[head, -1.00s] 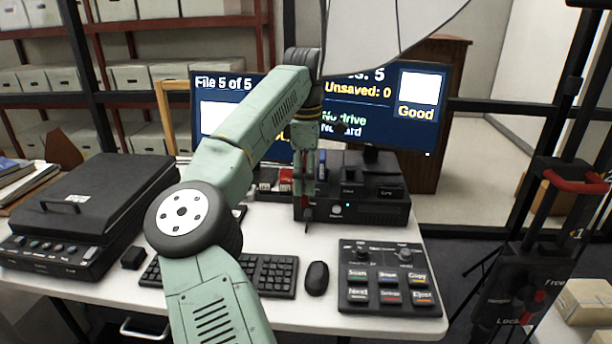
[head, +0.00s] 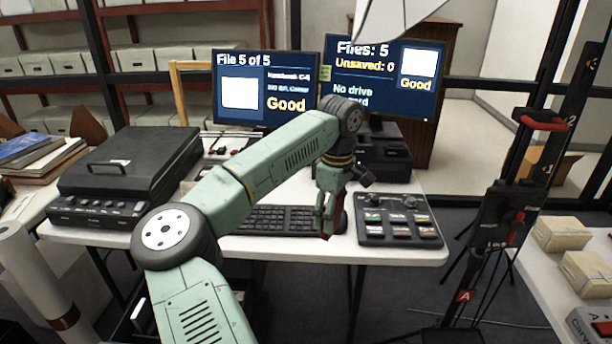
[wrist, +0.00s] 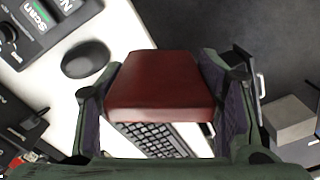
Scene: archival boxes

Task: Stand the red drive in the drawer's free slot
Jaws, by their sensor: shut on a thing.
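The red drive (wrist: 160,85) is a dark red block held between both fingers of my gripper (wrist: 163,100) in the wrist view. In the head view my gripper (head: 328,220) hangs above the front of the desk, between the keyboard and the button panel. Only a sliver of the red drive (head: 326,236) shows there. A drawer with a pale handle (head: 138,309) is partly visible under the desk at lower left, largely behind my arm. In the wrist view a pale handle (wrist: 258,82) shows at right. The drawer's slots are not visible.
The keyboard (head: 270,218) lies below my arm, with the button panel (head: 398,222) to its right. A black scanner (head: 130,175) stands at left and a black dock unit (head: 385,155) at the back. A mouse (wrist: 86,58) lies near the drive in the wrist view.

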